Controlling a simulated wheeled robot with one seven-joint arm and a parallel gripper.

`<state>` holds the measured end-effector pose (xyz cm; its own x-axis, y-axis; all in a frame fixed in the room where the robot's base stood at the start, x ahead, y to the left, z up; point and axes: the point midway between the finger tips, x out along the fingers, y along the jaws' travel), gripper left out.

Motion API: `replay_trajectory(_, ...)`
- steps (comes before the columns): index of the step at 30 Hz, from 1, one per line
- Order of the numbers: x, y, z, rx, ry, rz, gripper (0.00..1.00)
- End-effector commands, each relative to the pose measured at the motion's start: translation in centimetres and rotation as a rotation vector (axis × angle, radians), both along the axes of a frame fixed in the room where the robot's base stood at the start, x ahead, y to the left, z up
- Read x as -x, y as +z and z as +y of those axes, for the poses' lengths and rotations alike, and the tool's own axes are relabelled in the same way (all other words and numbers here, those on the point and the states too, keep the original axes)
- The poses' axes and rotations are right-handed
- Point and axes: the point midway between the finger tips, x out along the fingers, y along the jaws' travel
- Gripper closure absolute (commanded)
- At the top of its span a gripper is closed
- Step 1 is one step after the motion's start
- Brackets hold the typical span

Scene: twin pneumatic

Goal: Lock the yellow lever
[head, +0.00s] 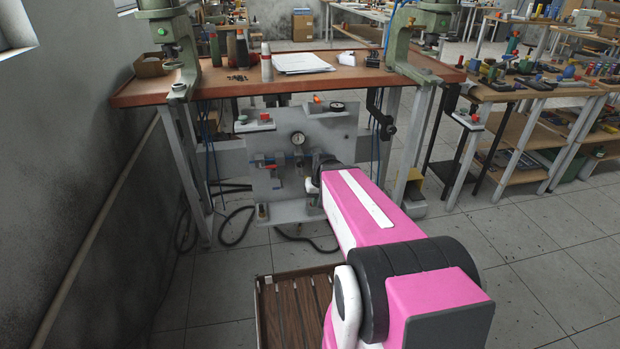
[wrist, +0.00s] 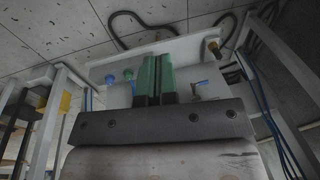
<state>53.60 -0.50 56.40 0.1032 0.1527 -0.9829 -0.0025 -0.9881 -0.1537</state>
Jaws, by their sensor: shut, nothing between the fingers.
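I cannot make out a yellow lever for certain in either view. The grey pneumatic panel (head: 268,181) under the workbench carries a gauge (head: 298,138) and blue-and-metal fittings (head: 270,162). My gripper's green fingers (wrist: 154,78) are together and empty in the wrist view, pointing at the panel (wrist: 178,78). They cover its middle. A blue handle (wrist: 198,85) shows just right of the fingers, and a blue knob (wrist: 128,75) and a teal knob (wrist: 110,80) left of them. Contact cannot be told.
The wooden workbench (head: 240,84) overhangs the panel, with green presses (head: 172,40) at its ends. A small box with red and green buttons (head: 254,122) sits at the panel's upper left. Black hoses (head: 236,226) lie on the floor. A yellow object (head: 417,185) stands right.

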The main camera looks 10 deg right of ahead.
Motion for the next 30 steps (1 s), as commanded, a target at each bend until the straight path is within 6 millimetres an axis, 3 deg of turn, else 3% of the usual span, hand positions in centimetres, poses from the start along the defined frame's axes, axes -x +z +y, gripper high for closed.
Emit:
replay_trajectory(1,-2.9,-0.5,-0.7,-0.045,-0.012,-0.036,1.00)
replay_trajectory(6,-10.2,-0.7,-3.2,-0.192,-0.051,-0.184,1.00)
replay_trajectory(13,-17.6,-0.2,-7.4,-0.316,-0.119,-0.368,1.00)
replay_trajectory(19,-20.3,0.3,-9.7,-0.355,-0.155,-0.449,1.00)
replay_trajectory(30,-20.6,0.4,-10.0,-0.362,-0.160,-0.463,1.00)
